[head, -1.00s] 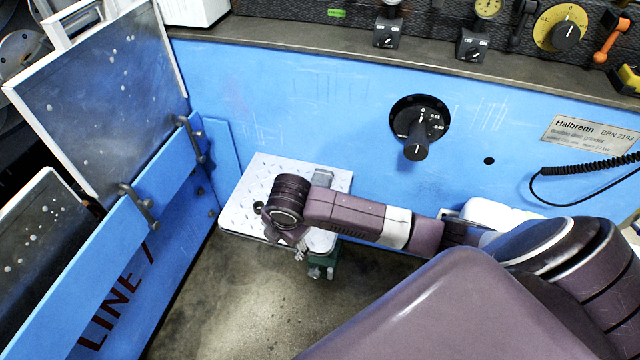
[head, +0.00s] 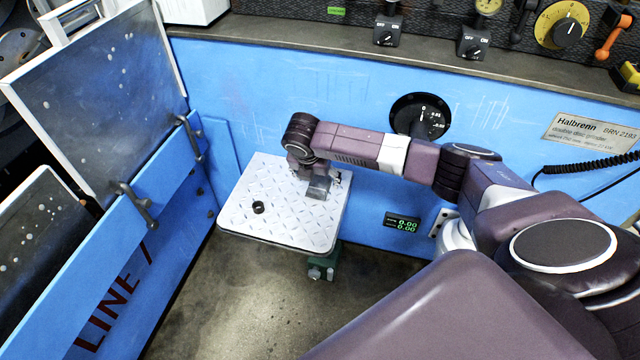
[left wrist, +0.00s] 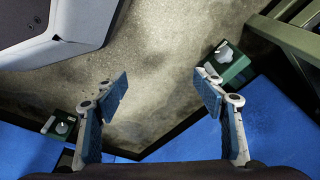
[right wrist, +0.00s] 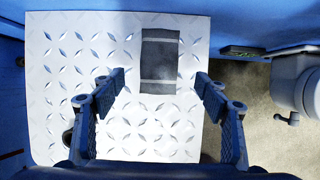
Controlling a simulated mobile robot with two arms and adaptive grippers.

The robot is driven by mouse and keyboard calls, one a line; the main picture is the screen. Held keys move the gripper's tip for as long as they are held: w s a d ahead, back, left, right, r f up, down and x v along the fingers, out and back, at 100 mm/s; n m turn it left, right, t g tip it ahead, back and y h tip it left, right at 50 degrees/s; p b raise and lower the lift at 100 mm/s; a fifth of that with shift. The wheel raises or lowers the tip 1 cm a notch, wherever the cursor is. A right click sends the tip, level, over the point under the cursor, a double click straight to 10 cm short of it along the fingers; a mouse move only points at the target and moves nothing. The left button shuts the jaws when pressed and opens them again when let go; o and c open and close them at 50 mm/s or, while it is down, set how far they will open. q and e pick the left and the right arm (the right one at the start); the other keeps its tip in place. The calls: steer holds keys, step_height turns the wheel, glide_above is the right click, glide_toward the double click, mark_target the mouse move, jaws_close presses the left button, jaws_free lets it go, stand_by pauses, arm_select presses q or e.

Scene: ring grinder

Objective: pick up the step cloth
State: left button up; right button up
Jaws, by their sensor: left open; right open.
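The step cloth (head: 319,189) is a small folded grey cloth lying flat on the white diamond-plate step (head: 285,222). In the right wrist view the cloth (right wrist: 160,62) has two pale stripes and lies ahead of and between my fingertips in the picture. My right gripper (right wrist: 160,80) is open and empty above the step; its exact height over the cloth is hard to tell. In the head view my right wrist partly hides the cloth. My left gripper (left wrist: 162,86) is open and empty over the floor, outside the head view.
A small dark ring (head: 259,207) lies on the step's left part. The blue machine wall (head: 270,110) rises behind the step, with a black dial (head: 425,116) and a small readout (head: 402,222). A blue hinged panel (head: 150,225) stands left. Floor (head: 235,300) in front is clear.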

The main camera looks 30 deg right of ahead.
mark_target(319, 184)
steer(key=b+x, duration=0.1)
steer(key=x, duration=0.2)
steer(key=shift+f, duration=0.15)
steer(key=shift+w+f, duration=0.1)
steer(key=shift+f, duration=0.1)
arm_select(q)
steer(key=r, duration=0.1)
steer(key=w+r, duration=0.1)
steer(key=r, duration=0.1)
steer(key=shift+w+r, duration=0.35)
steer(key=shift+r, duration=0.05)
arm_select(e)
steer(key=shift+c, duration=0.5)
steer(key=c, duration=1.1)
arm_select(q)
steer(key=shift+d, duration=0.1)
arm_select(e)
steer(key=shift+o, duration=0.2)
steer(key=shift+r, duration=0.1)
